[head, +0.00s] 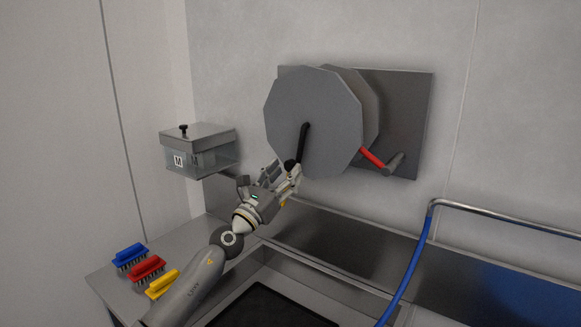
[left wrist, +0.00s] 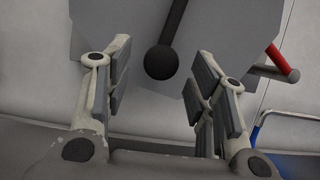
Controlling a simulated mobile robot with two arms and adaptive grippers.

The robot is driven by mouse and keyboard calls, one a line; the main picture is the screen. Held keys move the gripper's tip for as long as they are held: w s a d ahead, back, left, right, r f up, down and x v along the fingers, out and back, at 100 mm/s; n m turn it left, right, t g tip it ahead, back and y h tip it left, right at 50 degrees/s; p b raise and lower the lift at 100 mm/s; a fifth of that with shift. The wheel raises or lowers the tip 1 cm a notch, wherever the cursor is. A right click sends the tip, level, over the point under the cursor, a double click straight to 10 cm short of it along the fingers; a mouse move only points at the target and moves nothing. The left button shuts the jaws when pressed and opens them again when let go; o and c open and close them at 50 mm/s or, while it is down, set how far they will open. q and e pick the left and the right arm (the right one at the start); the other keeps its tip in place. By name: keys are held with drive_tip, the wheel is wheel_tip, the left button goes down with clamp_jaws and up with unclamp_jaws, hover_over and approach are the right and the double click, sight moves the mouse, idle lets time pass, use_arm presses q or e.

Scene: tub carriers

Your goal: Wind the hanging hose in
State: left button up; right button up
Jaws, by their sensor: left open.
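A grey hose reel (head: 305,105) with a flat many-sided disc is fixed to a plate on the wall. A black crank (head: 303,140) with a round knob is on its front. My left gripper (head: 283,175) is open just below the crank. In the left wrist view the black knob (left wrist: 161,62) is between the spread fingers (left wrist: 160,90), with clear space on both sides. A red lever-like piece (head: 372,157) with a grey end is at the reel's lower right. My right gripper is not in view.
A clear box with a grey lid (head: 198,137) is on the wall left of the reel. Blue (head: 130,256), red (head: 147,268) and yellow (head: 162,283) brushes stand on the counter (head: 110,277). A dark recess (head: 265,308) is below my arm.

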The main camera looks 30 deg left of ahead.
sight(288, 169)
use_arm(q)
drive_tip(key=shift+x, duration=1.55)
clamp_jaws()
